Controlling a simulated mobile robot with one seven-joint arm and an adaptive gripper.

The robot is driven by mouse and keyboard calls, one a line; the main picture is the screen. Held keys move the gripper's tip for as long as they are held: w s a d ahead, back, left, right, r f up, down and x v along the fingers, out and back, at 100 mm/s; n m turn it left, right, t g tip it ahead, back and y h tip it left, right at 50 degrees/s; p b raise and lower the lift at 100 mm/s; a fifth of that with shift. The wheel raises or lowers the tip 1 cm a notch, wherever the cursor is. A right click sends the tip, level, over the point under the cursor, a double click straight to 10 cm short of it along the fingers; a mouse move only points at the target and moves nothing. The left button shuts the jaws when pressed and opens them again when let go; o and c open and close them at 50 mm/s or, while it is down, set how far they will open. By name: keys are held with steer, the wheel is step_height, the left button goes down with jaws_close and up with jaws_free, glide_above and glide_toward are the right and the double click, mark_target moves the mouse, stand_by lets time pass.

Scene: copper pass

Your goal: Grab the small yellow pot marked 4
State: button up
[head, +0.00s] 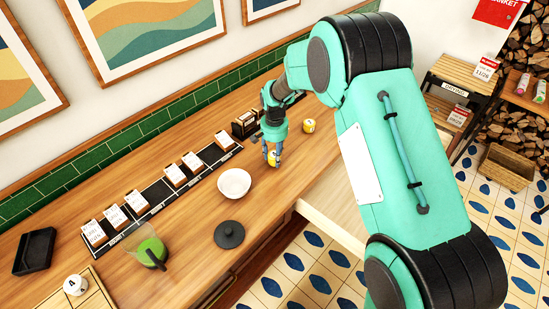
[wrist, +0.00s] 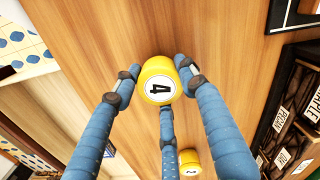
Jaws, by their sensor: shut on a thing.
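The small yellow pot marked 4 (wrist: 158,82) is between the blue fingers of my gripper (wrist: 158,78) in the wrist view, its number facing the camera. My gripper (head: 272,152) is shut on it. In the head view the yellow pot (head: 273,159) shows only partly between the fingers, low over the wooden counter. I cannot tell whether it touches the counter. A second yellow pot, marked 2 (wrist: 190,163), stands close by; it also shows in the head view (head: 309,126), to the right of my gripper.
A white bowl (head: 234,184) and a dark round lid (head: 229,235) are near my gripper. A green-filled glass (head: 151,252), a black tray (head: 35,252) and a white pot marked 4 (head: 75,285) are at left. A black rack with cards (head: 155,195) runs along the wall.

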step_height(320, 180, up, 2)
steer(key=shift+s+r, duration=0.1)
steer(key=shift+r, duration=0.1)
steer(key=s+d, duration=0.1)
steer(key=s, duration=0.4)
steer(key=s+d+p, duration=0.1)
steer(key=s, duration=0.4)
steer(key=s+d+r, duration=0.1)
steer(key=s, duration=0.4)
steer(key=shift+s+d+r+p, duration=0.1)
steer(key=shift+s+d+p, duration=0.1)
steer(key=shift+d+p, duration=0.15)
